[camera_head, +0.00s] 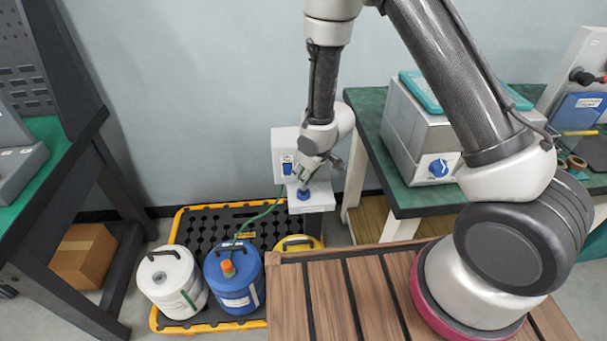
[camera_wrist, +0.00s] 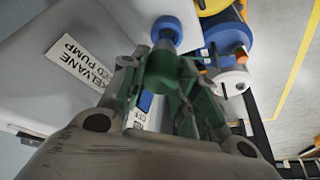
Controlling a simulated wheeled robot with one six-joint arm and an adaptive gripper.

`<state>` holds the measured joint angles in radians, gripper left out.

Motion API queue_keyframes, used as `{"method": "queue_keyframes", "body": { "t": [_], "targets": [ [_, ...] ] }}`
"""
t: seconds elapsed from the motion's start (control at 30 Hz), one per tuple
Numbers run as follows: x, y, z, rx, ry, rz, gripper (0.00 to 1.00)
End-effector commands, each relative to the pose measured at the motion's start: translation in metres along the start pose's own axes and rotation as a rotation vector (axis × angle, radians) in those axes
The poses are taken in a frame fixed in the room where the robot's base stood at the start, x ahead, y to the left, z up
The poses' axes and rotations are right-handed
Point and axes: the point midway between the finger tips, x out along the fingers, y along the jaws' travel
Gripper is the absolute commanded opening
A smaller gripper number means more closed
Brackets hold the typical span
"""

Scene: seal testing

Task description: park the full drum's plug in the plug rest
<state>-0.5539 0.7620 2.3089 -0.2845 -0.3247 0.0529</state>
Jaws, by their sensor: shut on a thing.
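My gripper (camera_head: 303,184) is shut on the plug, at the white shelf of the feed pump. The plug's blue end (camera_head: 303,195) shows below the fingers in the head view. In the wrist view a dark green rounded piece (camera_wrist: 162,76) sits between the fingertips, with a blue round end (camera_wrist: 166,30) beyond it. I cannot tell whether the plug touches the shelf (camera_head: 318,203). No separate plug rest shows clearly. The blue drum (camera_head: 233,286) has an orange fitting on top. Which drum is full is not visible.
A white drum (camera_head: 172,284) and a mostly hidden yellow drum (camera_head: 298,243) stand beside the blue one on a yellow-edged black pallet (camera_head: 190,220). A green hose (camera_head: 262,215) runs between blue drum and pump (camera_head: 284,148). Green-topped benches (camera_head: 372,128) flank the area.

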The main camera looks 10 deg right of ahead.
Motion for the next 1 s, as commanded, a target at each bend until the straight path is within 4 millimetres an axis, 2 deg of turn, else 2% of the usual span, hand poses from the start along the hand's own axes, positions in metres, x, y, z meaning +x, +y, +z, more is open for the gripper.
{"method": "queue_keyframes", "body": {
  "t": [1.0],
  "targets": [
    [0.013, 0.000, 0.005, 0.000, 0.001, 0.000, 0.05]
  ]
}}
